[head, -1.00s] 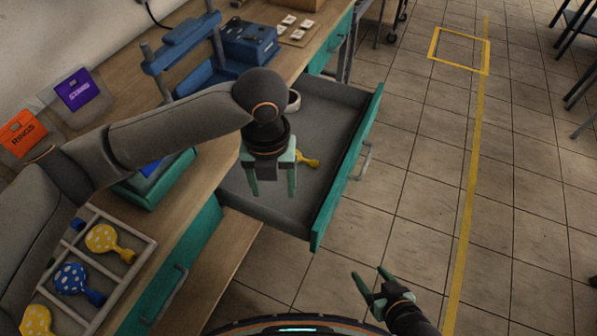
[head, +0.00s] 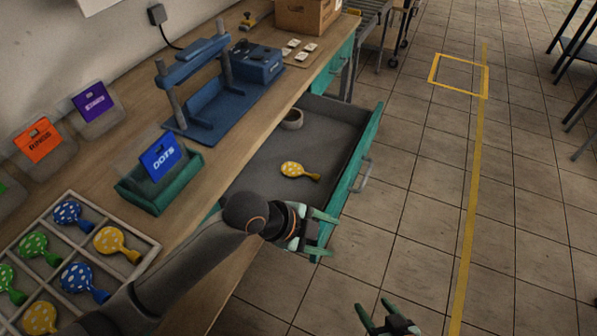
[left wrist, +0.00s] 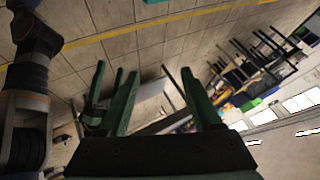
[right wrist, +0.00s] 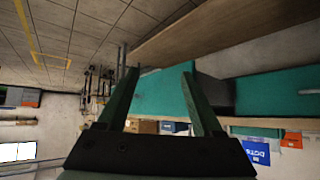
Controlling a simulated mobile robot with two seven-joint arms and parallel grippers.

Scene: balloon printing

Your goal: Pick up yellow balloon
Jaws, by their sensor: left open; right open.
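A yellow dotted balloon (head: 293,169) lies in the open drawer (head: 325,128), in full sight in the head view. My left gripper (head: 332,235) is open and empty at the drawer's front right corner, pointing right, below and apart from that balloon. In the left wrist view (left wrist: 158,72) its jaws stand wide with nothing between. My right gripper (head: 371,304) is open and empty low over the floor. In the right wrist view (right wrist: 160,68) its fingers are spread and empty. Other yellow balloons, one at the right side (head: 111,240), lie in the divided tray.
The divided tray (head: 148,258) on the bench also holds blue and green balloons. A green holder with the blue DOTS card (head: 161,157) and a blue press (head: 200,115) stand on the bench. A round grey ring (head: 292,119) lies in the drawer.

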